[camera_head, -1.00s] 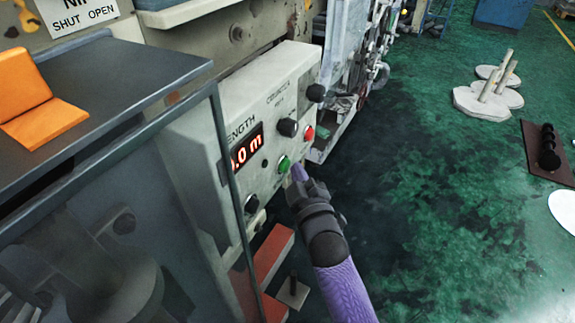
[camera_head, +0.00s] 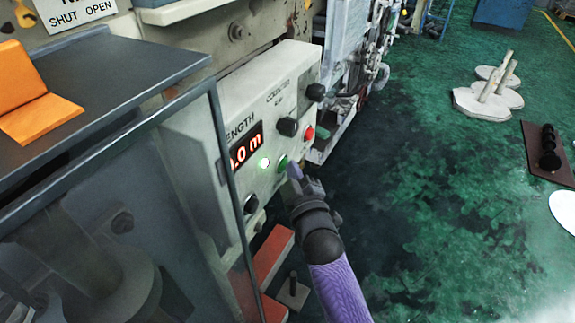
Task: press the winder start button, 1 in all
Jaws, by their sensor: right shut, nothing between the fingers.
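The winder control panel (camera_head: 225,106) is a pale box with a red digital display (camera_head: 245,145) reading about ".0 m". A green button (camera_head: 282,163) sits low on its face, with a red button (camera_head: 308,132) to its upper right. A small round lamp (camera_head: 263,163) left of the green button glows bright. My left gripper is not in view.
Red blocks (camera_head: 270,255) lie below the panel. Spools on round bases (camera_head: 488,100) and a brown board (camera_head: 548,150) lie on the open green floor at the right.

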